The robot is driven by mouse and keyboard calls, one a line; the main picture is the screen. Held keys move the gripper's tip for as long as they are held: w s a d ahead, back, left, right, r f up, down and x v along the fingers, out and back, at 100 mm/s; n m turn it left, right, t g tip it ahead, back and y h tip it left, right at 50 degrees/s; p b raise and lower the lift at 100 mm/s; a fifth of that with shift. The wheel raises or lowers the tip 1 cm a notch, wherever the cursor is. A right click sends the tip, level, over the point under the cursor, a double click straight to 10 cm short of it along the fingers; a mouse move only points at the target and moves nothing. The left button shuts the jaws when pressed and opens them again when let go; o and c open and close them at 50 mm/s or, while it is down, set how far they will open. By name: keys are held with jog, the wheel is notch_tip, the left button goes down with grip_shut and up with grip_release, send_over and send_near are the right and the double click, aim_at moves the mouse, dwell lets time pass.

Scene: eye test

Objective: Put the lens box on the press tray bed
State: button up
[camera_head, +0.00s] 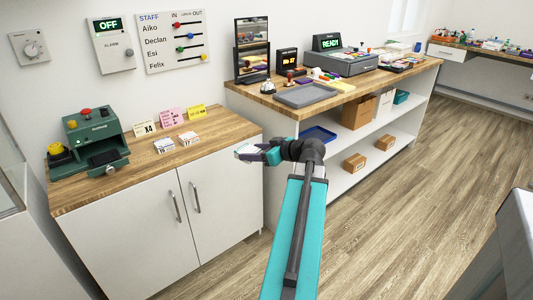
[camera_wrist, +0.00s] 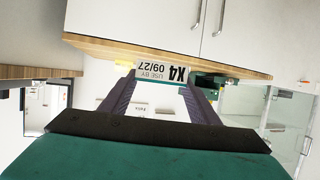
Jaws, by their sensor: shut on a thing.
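A green press (camera_head: 92,135) with a red knob on top and a yellow knob at its left stands at the left of the wooden counter. Its dark tray bed (camera_head: 106,158) sticks out at the front and looks empty. My gripper (camera_head: 250,152) is in front of the counter's right end, away from the press. It is shut on a small white lens box (camera_wrist: 162,73) marked "X4 USE BY 09/27", seen between both fingers in the wrist view. In the head view the held box is small and partly hidden by the gripper.
Two small white boxes (camera_head: 164,145) lie on the counter (camera_head: 130,172) before several cards (camera_head: 171,116), one marked X4. A white cabinet (camera_head: 130,245) is below. At right, a shelf unit carries a grey tray (camera_head: 306,95), a register (camera_head: 342,62) and a mirror (camera_head: 252,48).

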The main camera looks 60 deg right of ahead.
jog(key=w+a+n+y, duration=0.5)
jog(key=w+a+y, duration=0.1)
jog(key=w+a, duration=1.75)
jog(key=w+a+n+g, duration=0.1)
jog(key=w+a, duration=0.3)
jog(key=a, duration=1)
jog(key=w+a, duration=0.4)
jog(key=a, duration=0.9)
jog(key=w+a+r+m+t+h, duration=0.1)
jog(key=w+a+r+m+h, duration=0.3)
jog(key=r, duration=0.2)
jog(key=shift+w+r+m+h, duration=0.2)
jog(key=shift+r+m+h, duration=0.1)
jog(key=shift+m, duration=0.1)
jog(key=shift+s, duration=0.15)
